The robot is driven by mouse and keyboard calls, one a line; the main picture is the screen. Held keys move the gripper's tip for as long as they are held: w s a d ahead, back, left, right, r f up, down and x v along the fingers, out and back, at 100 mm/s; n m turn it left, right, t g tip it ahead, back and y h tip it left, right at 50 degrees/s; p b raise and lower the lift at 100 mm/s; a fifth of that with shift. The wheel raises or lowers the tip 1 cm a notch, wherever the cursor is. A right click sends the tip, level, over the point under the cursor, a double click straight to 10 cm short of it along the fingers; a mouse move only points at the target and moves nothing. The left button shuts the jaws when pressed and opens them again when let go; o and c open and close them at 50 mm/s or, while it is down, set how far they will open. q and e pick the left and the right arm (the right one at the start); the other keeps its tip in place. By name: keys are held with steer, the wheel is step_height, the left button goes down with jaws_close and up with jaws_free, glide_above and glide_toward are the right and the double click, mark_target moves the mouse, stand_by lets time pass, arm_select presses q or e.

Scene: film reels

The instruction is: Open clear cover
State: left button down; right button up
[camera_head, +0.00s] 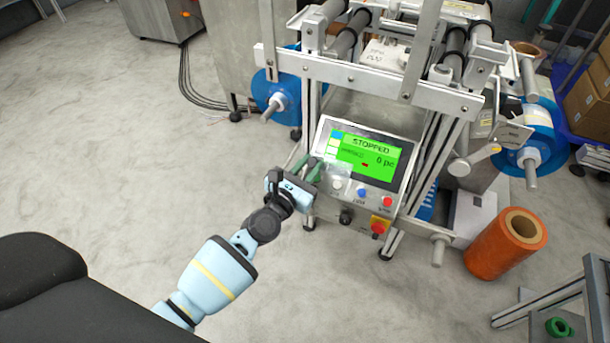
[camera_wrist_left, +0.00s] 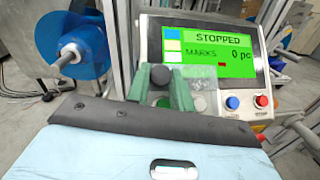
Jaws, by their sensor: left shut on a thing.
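The clear cover (camera_wrist_left: 207,82) is a see-through piece on the left side of the control panel, below the green screen. In the head view it shows faintly beside my gripper (camera_head: 334,172). My left gripper (camera_head: 307,169) has green fingers and is at the panel's left edge. In the left wrist view its fingers (camera_wrist_left: 160,84) are shut on the clear cover, with a dark round knob or button between them. The exact contact is partly hidden. The cover's precise angle is hard to tell. My right gripper is not in view.
The panel's screen (camera_head: 366,156) reads STOPPED. A blue button (camera_head: 362,192), a red button (camera_head: 387,201), a black knob (camera_head: 345,216) and a red emergency stop (camera_head: 378,227) sit nearby. Blue reels (camera_head: 275,90) and metal rollers surround the panel. The floor on the left is clear.

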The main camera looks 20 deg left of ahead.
arm_select(q)
steer(key=c, duration=1.2)
jaws_free()
steer(key=shift+s+a, duration=0.1)
steer(key=shift+s, duration=0.55)
steer(key=s+a, duration=0.1)
steer(key=s, duration=0.5)
steer(key=shift+s+p, duration=0.25)
steer(key=shift+p, duration=0.05)
